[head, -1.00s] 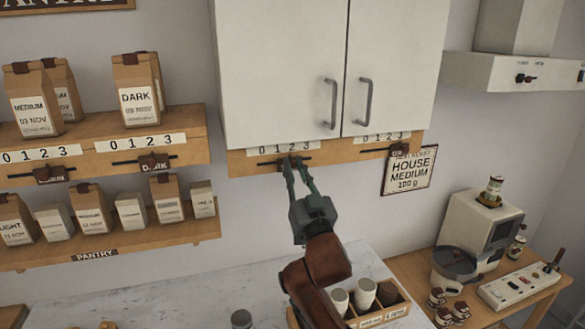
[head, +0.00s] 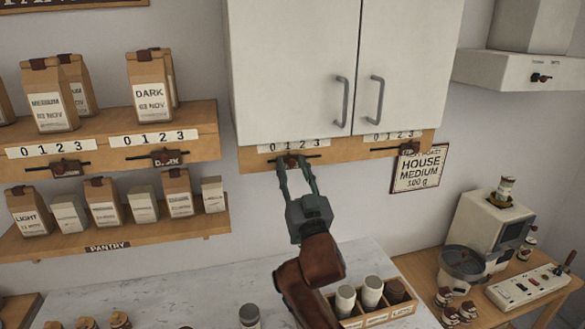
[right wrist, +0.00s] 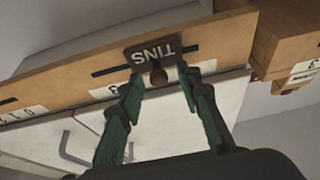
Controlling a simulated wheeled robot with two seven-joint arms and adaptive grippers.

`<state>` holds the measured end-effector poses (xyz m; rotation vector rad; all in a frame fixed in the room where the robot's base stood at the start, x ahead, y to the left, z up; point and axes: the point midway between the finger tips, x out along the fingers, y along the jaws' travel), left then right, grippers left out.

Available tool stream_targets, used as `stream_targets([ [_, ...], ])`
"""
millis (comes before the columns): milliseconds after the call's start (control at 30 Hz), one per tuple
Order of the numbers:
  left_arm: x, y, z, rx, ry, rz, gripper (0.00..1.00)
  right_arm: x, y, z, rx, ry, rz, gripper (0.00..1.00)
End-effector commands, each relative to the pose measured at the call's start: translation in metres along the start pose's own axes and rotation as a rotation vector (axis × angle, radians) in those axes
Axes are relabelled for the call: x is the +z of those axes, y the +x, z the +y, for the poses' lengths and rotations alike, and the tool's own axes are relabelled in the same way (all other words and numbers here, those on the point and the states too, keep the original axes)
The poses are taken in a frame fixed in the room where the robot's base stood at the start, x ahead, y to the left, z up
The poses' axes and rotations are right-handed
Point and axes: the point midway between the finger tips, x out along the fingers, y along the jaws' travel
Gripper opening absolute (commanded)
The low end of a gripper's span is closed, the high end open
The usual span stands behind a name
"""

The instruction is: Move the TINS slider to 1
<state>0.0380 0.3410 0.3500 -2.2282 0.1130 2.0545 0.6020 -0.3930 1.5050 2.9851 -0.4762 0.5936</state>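The TINS slider (right wrist: 153,53) is a dark plate with a round knob, upside down in the right wrist view, on a slot in the wooden rail (right wrist: 50,83). In the head view the slider (head: 291,161) sits below the white 0–3 scale (head: 297,145), around 1 or slightly right of it; its exact position is hard to tell. My right gripper (head: 297,170) reaches up to it. In the right wrist view its green fingers (right wrist: 159,80) stand on either side of the knob with gaps visible, so it is open. My left gripper is out of view.
White cabinet doors with handles (head: 342,101) are just above the rail. Another slider (head: 408,148) is to the right, with a HOUSE MEDIUM sign (head: 418,168) below it. Shelves of coffee bags (head: 151,90) are at left. A wooden box of jars (head: 378,312) stands below.

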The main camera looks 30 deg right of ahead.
Motion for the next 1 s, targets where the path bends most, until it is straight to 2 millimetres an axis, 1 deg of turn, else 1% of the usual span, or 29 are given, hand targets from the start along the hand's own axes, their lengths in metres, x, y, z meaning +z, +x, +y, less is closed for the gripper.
stream_targets([
  [33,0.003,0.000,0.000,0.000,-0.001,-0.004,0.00,0.000,-0.003,0.000,-0.001,0.000,0.000,0.32],
  [167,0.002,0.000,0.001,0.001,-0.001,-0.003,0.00,0.001,-0.018,-0.001,-0.002,0.001,-0.001,0.32],
  [400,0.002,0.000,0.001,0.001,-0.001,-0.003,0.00,0.001,-0.057,0.000,-0.001,0.001,0.000,0.32],
  [500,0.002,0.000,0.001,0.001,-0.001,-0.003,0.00,0.001,-0.068,0.000,-0.001,0.001,-0.001,0.32],
  [667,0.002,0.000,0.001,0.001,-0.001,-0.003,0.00,0.001,-0.074,0.000,0.000,0.001,0.000,0.32],
  [1000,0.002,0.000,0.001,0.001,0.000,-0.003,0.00,0.001,-0.074,0.000,0.000,0.000,0.000,0.32],
])
